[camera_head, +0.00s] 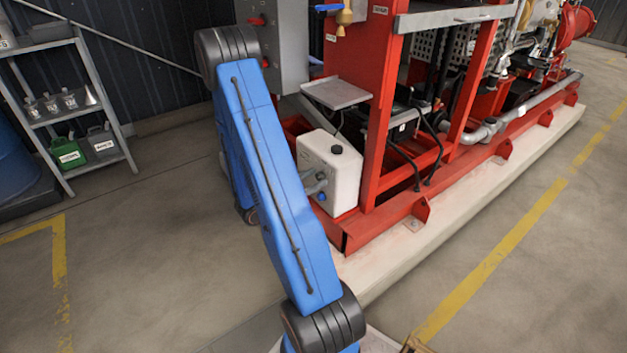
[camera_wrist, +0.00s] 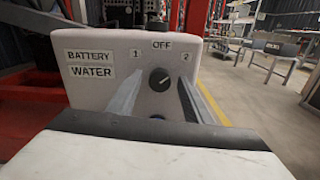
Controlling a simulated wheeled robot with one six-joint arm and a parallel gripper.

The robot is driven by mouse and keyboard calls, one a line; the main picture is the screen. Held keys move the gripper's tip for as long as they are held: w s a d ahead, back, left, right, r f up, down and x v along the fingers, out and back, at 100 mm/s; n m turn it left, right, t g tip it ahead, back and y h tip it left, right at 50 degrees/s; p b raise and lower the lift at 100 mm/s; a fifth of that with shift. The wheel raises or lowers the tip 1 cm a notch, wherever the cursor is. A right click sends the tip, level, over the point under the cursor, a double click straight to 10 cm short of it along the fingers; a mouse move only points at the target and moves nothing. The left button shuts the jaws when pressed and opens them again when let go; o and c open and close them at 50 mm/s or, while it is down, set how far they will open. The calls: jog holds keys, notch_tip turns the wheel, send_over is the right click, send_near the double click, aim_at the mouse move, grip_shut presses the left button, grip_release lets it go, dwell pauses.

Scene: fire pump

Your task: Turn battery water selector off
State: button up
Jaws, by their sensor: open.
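The white box (camera_wrist: 215,60) fills the middle of the wrist view, with labels reading BATTERY and WATER. Its round black selector knob (camera_wrist: 160,80) sits below the marks 1, OFF and 2. The knob's light pointer mark appears tilted up and right, toward 2. My gripper (camera_wrist: 161,88) is open, with one finger left and one right of the knob. I cannot tell whether either finger touches it.
The red pump frame (camera_head: 375,110) rises beside the box, with a grey tray (camera_head: 336,93) above it. A shelf (camera_head: 75,120) with bottles and cans stands at the left. Floor is clear between the shelf and my arm.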

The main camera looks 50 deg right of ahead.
jog(key=shift+c, duration=0.3)
jog(key=c, duration=1)
jog(key=shift+n, duration=0.4)
jog(key=n, duration=0.4)
jog(key=shift+w+n, duration=0.1)
jog(key=shift+n, duration=2.4)
jog(key=o, duration=1.1)
jog(key=shift+c, duration=0.2)
